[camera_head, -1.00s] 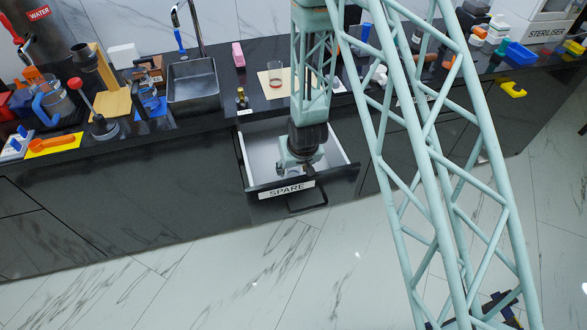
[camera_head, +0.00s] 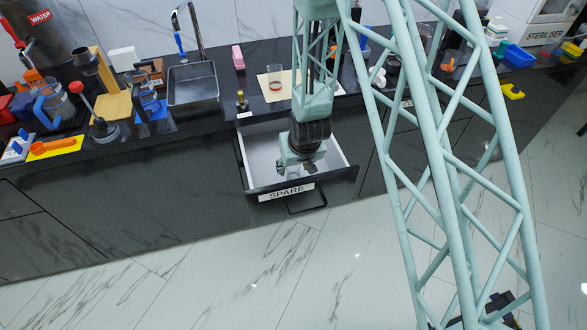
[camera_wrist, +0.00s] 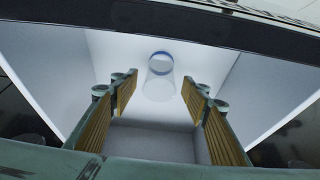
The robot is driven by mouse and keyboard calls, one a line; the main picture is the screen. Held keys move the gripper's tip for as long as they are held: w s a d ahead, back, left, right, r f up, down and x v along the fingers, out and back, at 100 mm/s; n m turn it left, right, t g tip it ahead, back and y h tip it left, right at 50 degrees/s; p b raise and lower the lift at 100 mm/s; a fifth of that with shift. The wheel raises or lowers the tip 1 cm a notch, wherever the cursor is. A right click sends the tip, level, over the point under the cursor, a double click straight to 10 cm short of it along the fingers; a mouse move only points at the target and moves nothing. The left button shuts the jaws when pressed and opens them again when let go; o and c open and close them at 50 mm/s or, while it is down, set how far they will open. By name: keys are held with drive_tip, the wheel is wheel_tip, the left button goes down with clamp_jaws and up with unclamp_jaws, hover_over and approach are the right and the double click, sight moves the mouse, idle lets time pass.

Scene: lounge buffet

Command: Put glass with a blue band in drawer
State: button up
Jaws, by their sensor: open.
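The glass with a blue band (camera_wrist: 160,64) is inside the open drawer (camera_wrist: 250,85), between my fingers and a little beyond their tips in the wrist view. It is clear, with the band at its upper end in that view. I cannot tell whether it stands fully upright. My gripper (camera_wrist: 159,84) is open, with a visible gap on both sides of the glass. In the head view my gripper (camera_head: 293,166) hangs over the drawer (camera_head: 254,160), which bears a SPARE label; the glass is hard to make out there.
A glass with a red band (camera_head: 275,84) stands on a beige mat (camera_head: 263,82) on the dark counter behind the drawer. A small dark bottle (camera_head: 241,99) stands near the counter edge, left of the mat. The sink (camera_head: 193,87) is farther left. The floor in front is clear.

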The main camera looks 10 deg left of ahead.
drive_tip(key=p+v, duration=0.1)
drive_tip(key=v, duration=0.7)
idle(0.4)
drive_tip(key=shift+r, duration=0.2)
idle(0.6)
drive_tip(key=s+d+r+m, duration=0.1)
drive_tip(key=s+d+r, duration=0.4)
drive_tip(key=r, duration=0.5)
drive_tip(key=s+d+r+m, duration=0.1)
drive_tip(key=s+d+r, duration=0.1)
drive_tip(key=d+r, duration=0.65)
drive_tip(key=s+d+r, duration=0.4)
drive_tip(key=r, duration=0.8)
drive_tip(key=s+d+r+m, duration=0.1)
drive_tip(key=s+d+r, duration=0.2)
drive_tip(key=s, duration=0.5)
drive_tip(key=s+d+r+h, duration=0.1)
drive_tip(key=s+d+r, duration=0.3)
drive_tip(key=s, duration=0.5)
drive_tip(key=s+d+r+m, duration=0.1)
drive_tip(key=s+d+r, duration=0.2)
drive_tip(key=s+r, duration=0.3)
drive_tip(key=s, duration=0.3)
drive_tip(key=shift+s+d+m+h, duration=0.2)
drive_tip(key=shift+m+h, duration=0.1)
drive_tip(key=shift+h, duration=0.1)
drive_tip(key=shift+w+r, duration=0.1)
drive_tip(key=shift+r, duration=0.05)
drive_tip(key=shift+c, duration=0.2)
